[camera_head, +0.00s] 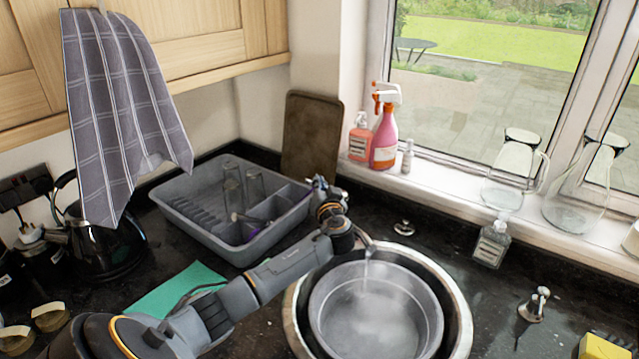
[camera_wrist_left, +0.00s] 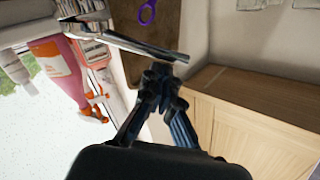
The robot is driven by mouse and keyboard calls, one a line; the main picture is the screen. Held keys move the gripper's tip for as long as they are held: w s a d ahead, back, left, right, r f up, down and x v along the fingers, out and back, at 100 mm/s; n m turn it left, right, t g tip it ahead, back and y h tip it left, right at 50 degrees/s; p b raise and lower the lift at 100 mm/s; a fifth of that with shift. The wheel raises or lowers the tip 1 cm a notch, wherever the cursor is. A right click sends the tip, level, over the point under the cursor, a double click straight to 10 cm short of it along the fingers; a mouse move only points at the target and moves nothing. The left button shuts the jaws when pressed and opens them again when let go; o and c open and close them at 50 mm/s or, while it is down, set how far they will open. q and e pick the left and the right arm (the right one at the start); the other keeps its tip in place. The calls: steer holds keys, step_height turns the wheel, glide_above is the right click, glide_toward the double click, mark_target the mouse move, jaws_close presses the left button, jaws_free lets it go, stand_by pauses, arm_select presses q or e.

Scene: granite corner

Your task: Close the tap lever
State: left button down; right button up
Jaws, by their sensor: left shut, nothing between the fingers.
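The tap spout (camera_head: 363,238) shows just right of my left wrist, and a thin stream of water (camera_head: 366,270) runs from it into the grey bowl in the sink. My left arm hides most of the tap body. In the left wrist view a long metal bar, apparently the tap lever (camera_wrist_left: 135,42), slants across the upper middle. My left gripper (camera_wrist_left: 160,78) is shut and empty, its fingertips close below the bar's right end; I cannot tell whether they touch. In the head view my left gripper (camera_head: 322,188) is small and partly hidden behind its wrist. My right gripper is not in view.
The grey bowl (camera_head: 432,312) sits in the round sink (camera_head: 462,325). A grey dish rack (camera_head: 185,212) stands left of the tap, a brown board (camera_head: 311,135) behind it. A spray bottle (camera_head: 384,140) and glass jugs stand on the sill. A soap bottle (camera_head: 491,245) is right of the sink.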

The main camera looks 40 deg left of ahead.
arm_select(q)
steer(key=f+n+b, duration=0.1)
steer(key=b, duration=0.2)
steer(key=s+a+f+n+b, duration=0.1)
steer(key=n+b, duration=0.1)
steer(key=b, duration=0.2)
steer(key=shift+s+f, duration=0.15)
steer(key=shift+f, duration=0.05)
